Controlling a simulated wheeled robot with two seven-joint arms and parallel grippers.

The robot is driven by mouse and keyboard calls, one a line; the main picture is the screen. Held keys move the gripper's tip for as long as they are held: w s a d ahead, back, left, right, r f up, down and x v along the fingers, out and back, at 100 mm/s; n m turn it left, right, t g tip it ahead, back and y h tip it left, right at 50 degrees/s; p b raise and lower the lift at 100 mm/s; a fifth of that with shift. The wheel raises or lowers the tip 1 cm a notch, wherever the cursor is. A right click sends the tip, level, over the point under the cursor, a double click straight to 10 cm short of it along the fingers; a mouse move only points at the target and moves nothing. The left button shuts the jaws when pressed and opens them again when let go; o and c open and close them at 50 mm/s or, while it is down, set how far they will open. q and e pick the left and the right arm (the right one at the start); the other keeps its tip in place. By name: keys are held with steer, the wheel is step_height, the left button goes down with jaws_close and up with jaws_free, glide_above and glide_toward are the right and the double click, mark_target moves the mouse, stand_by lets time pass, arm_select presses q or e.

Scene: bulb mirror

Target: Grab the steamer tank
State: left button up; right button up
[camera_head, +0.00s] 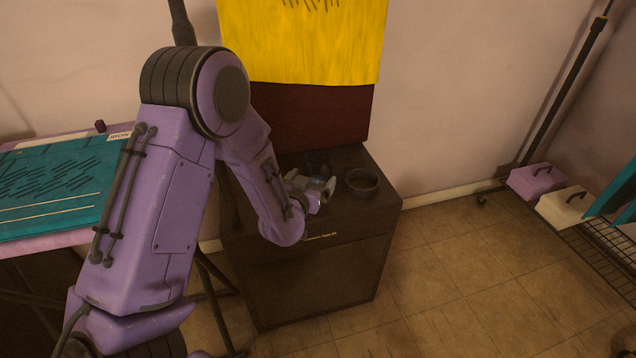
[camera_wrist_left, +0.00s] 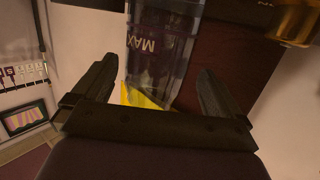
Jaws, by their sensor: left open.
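The clear steamer tank (camera_wrist_left: 163,45), with "MAX" lettering on its side, shows in the left wrist view at the top middle. It lies ahead of and between the two dark fingers of my left gripper (camera_wrist_left: 155,80), which is open. I see a gap on both sides of the tank. In the head view my left gripper (camera_head: 325,188) is over the top of a dark cabinet (camera_head: 320,280). The tank is too small and too covered by the gripper to make out clearly there. My right gripper is not in view.
A dark round bowl-like thing (camera_head: 362,182) sits on the cabinet just right of the gripper. A yellow and dark red panel (camera_head: 310,110) rises behind the cabinet. An ironing board-like table with a teal top (camera_head: 50,190) stands at left. The tiled floor at right is clear up to a low rack.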

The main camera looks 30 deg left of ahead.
arm_select(q)
steer(key=x, duration=0.4)
steer(key=shift+w+d+f, duration=0.1)
steer(key=shift+w, duration=0.15)
steer(key=shift+s, duration=0.1)
steer(key=shift+c, duration=0.7)
steer(key=c, duration=1)
